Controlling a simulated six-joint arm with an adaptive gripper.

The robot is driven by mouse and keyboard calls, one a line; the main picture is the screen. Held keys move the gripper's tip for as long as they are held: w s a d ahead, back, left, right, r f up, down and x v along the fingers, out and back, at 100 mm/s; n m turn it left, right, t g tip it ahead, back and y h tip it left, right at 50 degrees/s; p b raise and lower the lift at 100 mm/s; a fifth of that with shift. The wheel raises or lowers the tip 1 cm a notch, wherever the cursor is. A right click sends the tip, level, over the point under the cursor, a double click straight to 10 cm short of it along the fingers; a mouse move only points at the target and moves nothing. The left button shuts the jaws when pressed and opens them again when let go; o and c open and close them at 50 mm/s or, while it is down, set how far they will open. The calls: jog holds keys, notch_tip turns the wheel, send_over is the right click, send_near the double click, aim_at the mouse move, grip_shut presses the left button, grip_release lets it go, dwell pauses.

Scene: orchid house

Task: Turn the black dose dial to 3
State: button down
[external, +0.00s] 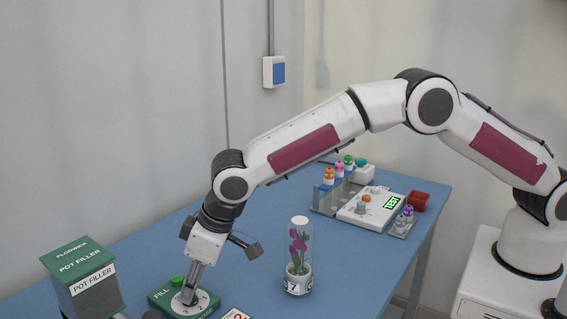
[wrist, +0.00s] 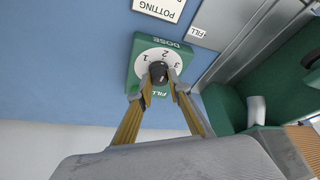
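The black dose dial (wrist: 158,71) is a small round knob on a white disc (wrist: 146,69) marked 1, 2 and 3. The disc sits on a green box (wrist: 136,50) labelled DOSE, which also shows at the lower left of the external view (external: 160,298). My gripper (wrist: 160,79) points down at the dial, its two fingertips on either side of the knob and seemingly touching it. In the external view, my gripper (external: 190,292) stands over the disc and hides the knob. I cannot tell which number the dial points to.
A green button (external: 177,280) is on the box beside the dial. A dark green pot filler (external: 80,278) stands to the left. A clear tube with a purple orchid (external: 299,258) stands right of my gripper. A tester and vials (external: 362,208) are at the back right.

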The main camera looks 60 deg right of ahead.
jog(key=shift+m+h, duration=0.4)
jog(key=shift+m, duration=0.7)
jog(key=shift+a+m+h, duration=0.15)
jog(key=shift+m+h, duration=0.45)
jog(key=shift+m, duration=1.1)
jog(key=shift+t, duration=0.3)
jog(key=c, duration=1.9)
grip_release()
jog(key=shift+s, duration=0.1)
